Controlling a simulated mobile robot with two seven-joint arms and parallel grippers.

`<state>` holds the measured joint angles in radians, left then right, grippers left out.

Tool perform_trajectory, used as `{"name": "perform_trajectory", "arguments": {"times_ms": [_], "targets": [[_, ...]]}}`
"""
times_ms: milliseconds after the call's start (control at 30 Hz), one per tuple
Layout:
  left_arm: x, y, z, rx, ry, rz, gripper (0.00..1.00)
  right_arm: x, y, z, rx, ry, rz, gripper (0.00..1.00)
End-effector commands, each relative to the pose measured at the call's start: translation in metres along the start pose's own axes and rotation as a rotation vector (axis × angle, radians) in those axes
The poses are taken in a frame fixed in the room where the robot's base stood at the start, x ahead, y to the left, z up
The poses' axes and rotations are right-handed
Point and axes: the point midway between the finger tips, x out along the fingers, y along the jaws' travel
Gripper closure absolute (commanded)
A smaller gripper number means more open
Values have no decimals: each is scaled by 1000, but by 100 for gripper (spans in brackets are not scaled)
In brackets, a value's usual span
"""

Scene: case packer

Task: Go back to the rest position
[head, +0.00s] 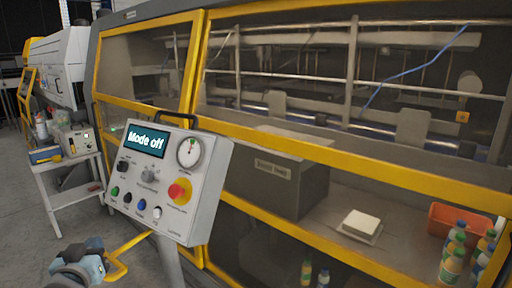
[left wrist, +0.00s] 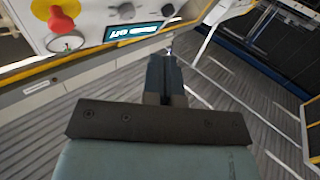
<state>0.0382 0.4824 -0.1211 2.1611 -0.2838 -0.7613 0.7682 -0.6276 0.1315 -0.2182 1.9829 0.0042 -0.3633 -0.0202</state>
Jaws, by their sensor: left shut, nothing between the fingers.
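My left gripper (left wrist: 165,65) points ahead in the left wrist view, its two dark fingers shut together with nothing between them. In the head view my left arm and gripper (head: 92,262) show at the lower left, in front of and below the grey control panel (head: 140,193), apart from it. The panel's screen (head: 146,141) reads "Mode off". It also carries a red and yellow stop button (head: 179,191), a dial and several knobs and buttons. The upside-down panel also shows at the top of the left wrist view (left wrist: 90,32). My right gripper is not in view.
A yellow-framed machine (head: 300,140) with clear doors fills the right and back. Behind its doors are an orange bin (head: 450,220), bottles (head: 453,262) and a white stack (head: 361,222). A small white table (head: 63,165) with items stands left. Grey floor (head: 40,225) is open lower left.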

Motion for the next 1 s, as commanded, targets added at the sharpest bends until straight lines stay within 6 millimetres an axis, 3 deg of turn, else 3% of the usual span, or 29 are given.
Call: {"name": "perform_trajectory", "arguments": {"times_ms": [33,267,367,500,600,700,800,1000], "targets": [[-8,8,36,13,-61,23,100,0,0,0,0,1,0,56],[-54,39,155,89,-240,138,100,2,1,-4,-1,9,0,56],[-92,56,215,116,-325,199,100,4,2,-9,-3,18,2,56],[-157,81,289,143,-429,282,100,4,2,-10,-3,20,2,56],[-199,96,326,154,-480,326,100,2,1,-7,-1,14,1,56],[-230,105,348,161,-510,353,100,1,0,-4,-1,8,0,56],[-248,111,359,165,-526,367,100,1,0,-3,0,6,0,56],[-252,112,362,167,-528,371,100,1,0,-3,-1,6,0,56]]}}
